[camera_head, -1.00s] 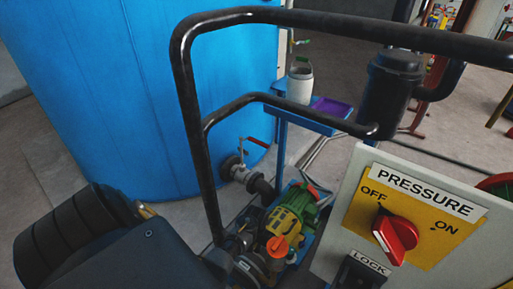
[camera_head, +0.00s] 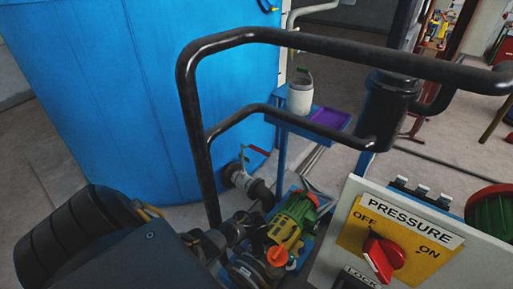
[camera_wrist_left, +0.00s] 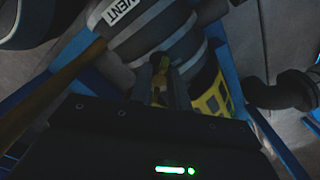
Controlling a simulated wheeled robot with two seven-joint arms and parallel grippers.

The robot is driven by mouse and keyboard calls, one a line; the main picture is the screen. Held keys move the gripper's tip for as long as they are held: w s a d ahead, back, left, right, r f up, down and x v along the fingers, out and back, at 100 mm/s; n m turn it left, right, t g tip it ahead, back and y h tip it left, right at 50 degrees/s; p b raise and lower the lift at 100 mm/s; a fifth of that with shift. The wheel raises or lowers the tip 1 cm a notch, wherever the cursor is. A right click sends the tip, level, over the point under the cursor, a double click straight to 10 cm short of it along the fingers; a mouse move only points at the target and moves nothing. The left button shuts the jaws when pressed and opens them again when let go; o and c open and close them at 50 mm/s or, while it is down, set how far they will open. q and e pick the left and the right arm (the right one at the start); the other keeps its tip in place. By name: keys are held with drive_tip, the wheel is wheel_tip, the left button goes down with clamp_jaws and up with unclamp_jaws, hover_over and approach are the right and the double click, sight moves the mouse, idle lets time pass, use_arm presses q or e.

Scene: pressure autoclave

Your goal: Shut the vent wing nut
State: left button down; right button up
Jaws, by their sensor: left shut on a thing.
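My right gripper is not in view.
A black pipe rail (camera_head: 187,110) arches over the area. A large blue tank (camera_head: 110,90) stands behind it. A green and yellow pump (camera_head: 292,222) sits low in the middle. The PRESSURE panel (camera_head: 400,237) with its red knob (camera_head: 383,258) is at the lower right.

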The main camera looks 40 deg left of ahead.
use_arm(q)
drive_tip(key=m, duration=0.4)
drive_tip(key=shift+w+a+m, duration=0.1)
drive_tip(key=shift+w+m, duration=0.05)
drive_tip(key=shift+m, duration=0.15)
drive_tip(key=shift+m+b, duration=0.6)
drive_tip(key=shift+m, duration=1.3)
drive_tip(key=c, duration=1.3)
unclamp_jaws()
wheel_tip(320, 180, up, 11)
drive_tip(key=p, duration=1)
